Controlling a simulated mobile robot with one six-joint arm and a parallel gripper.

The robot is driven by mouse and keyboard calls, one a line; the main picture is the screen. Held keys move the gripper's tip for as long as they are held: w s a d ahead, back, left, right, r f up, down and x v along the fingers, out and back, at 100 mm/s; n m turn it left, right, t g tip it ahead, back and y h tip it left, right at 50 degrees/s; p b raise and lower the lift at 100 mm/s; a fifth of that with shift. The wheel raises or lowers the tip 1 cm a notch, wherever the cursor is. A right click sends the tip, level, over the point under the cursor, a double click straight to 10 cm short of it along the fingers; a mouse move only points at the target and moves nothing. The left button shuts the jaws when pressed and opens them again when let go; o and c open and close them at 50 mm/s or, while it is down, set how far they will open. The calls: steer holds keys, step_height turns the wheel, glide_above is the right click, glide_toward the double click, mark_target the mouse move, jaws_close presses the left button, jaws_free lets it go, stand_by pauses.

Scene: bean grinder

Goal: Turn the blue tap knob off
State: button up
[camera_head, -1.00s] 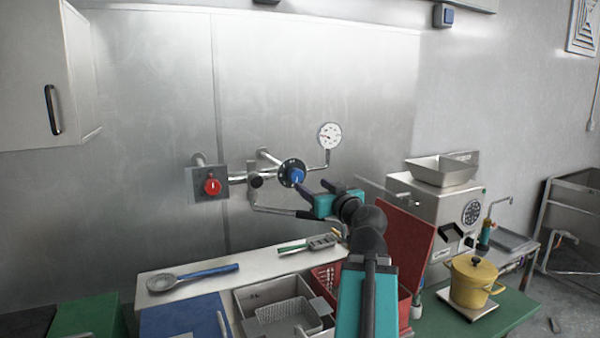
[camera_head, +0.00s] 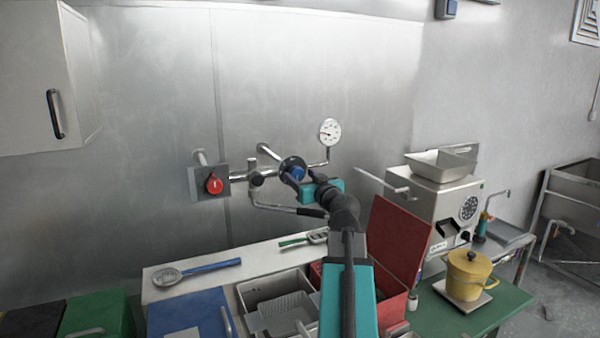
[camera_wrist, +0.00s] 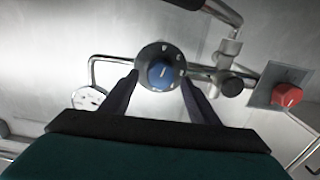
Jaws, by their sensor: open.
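The blue tap knob (camera_head: 295,173) sits on a dark round dial fixed to the wall pipes. In the wrist view the blue knob (camera_wrist: 160,75) shows face-on, with a pale mark on it and light marks on the dark dial (camera_wrist: 151,54) around it. My gripper (camera_wrist: 160,84) is open, with one finger on each side of the knob. I cannot tell whether either finger touches it. In the head view my gripper (camera_head: 298,178) is at the knob and partly hides the dial.
A red knob (camera_head: 214,184) on a grey plate is to the left. A round gauge (camera_head: 330,132) stands above right. A bent pipe runs below the blue knob. Under my arm are trays, a red box (camera_head: 396,245) with its lid up, and a grinder (camera_head: 440,205) at right.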

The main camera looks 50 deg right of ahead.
steer(key=shift+x, duration=0.95)
steer(key=c, duration=1)
steer(key=shift+d, duration=0.1)
steer(key=shift+c, duration=0.2)
